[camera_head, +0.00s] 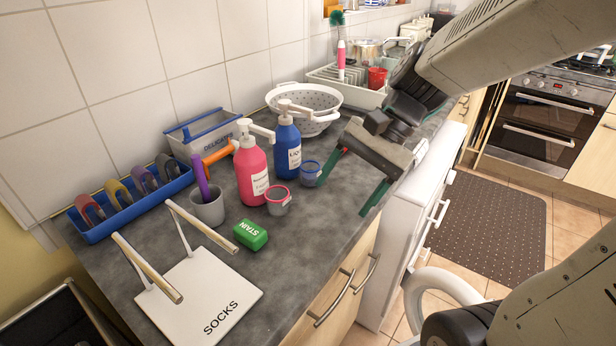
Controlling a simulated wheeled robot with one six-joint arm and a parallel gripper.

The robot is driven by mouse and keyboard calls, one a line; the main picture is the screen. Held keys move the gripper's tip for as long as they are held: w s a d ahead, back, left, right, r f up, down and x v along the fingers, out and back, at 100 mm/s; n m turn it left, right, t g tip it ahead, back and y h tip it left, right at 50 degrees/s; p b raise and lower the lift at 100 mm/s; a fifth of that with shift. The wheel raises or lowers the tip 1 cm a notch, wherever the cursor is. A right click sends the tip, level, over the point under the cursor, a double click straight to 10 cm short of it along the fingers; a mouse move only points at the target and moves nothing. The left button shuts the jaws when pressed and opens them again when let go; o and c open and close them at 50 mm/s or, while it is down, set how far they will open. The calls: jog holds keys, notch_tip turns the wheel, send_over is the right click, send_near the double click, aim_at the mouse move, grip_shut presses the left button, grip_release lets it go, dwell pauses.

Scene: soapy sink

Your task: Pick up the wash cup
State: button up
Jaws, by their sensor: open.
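Two small grey cups stand upright on the dark counter (325,235). One is a pink-rimmed cup (278,203) in front of the pink pump bottle (251,172). The other is a blue-rimmed cup (311,175) beside the blue pump bottle (287,147). No label shows which is the wash cup. My gripper (342,198) is open and empty, with green fingers pointing down. It is just right of the blue-rimmed cup, its left finger close by that cup's right side. I cannot tell whether they touch.
A white colander (318,98) and dish rack (322,76) stand behind. The counter's front middle is clear.

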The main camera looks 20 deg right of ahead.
jog(key=w+d+f+m+t+y, duration=0.2)
jog(key=w+f+m+y, duration=0.15)
jog(key=w+m, duration=0.4)
jog(key=m+t+y, duration=0.2)
jog(key=m+t, duration=0.2)
jog(key=m, duration=0.3)
send_near(320, 171)
jog(key=x, duration=0.4)
jog(key=shift+s+a, duration=0.15)
jog(key=shift+a, duration=0.05)
jog(key=shift+t, duration=0.3)
jog(key=x, duration=0.7)
jog(key=shift+w+a+f, duration=0.1)
jog(key=shift+w, duration=0.4)
jog(key=shift+c, duration=0.3)
jog(key=c, duration=1)
